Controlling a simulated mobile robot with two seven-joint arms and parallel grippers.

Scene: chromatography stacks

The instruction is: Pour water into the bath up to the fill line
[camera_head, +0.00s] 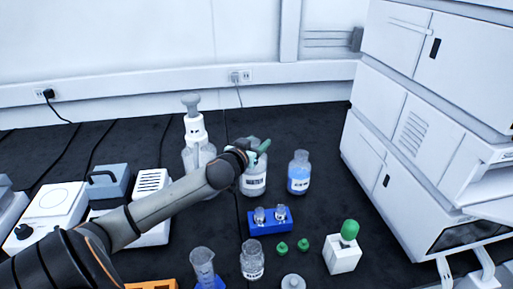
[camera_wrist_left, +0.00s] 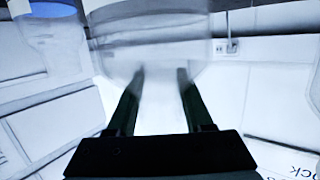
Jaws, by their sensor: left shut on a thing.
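My left gripper (camera_head: 254,155) is shut on a clear glass bottle (camera_head: 253,182) with a white label whose dark print is too small to read surely. The bottle looks upright, at the middle of the bench. The left wrist view shows the two dark fingers (camera_wrist_left: 160,75) against the clear glass (camera_wrist_left: 140,40). A grey box with a black handle (camera_head: 107,181) stands at the left; I cannot tell whether it is the bath. No fill line can be made out. My right gripper is not in view.
A blue-filled bottle (camera_head: 299,173) stands right of the held bottle. A blue rack (camera_head: 268,229) with small vials, a clear jar (camera_head: 252,260) and green caps lie in front. A white dispenser bottle (camera_head: 194,128) stands behind my arm. Stacked white instruments (camera_head: 400,150) fill the right.

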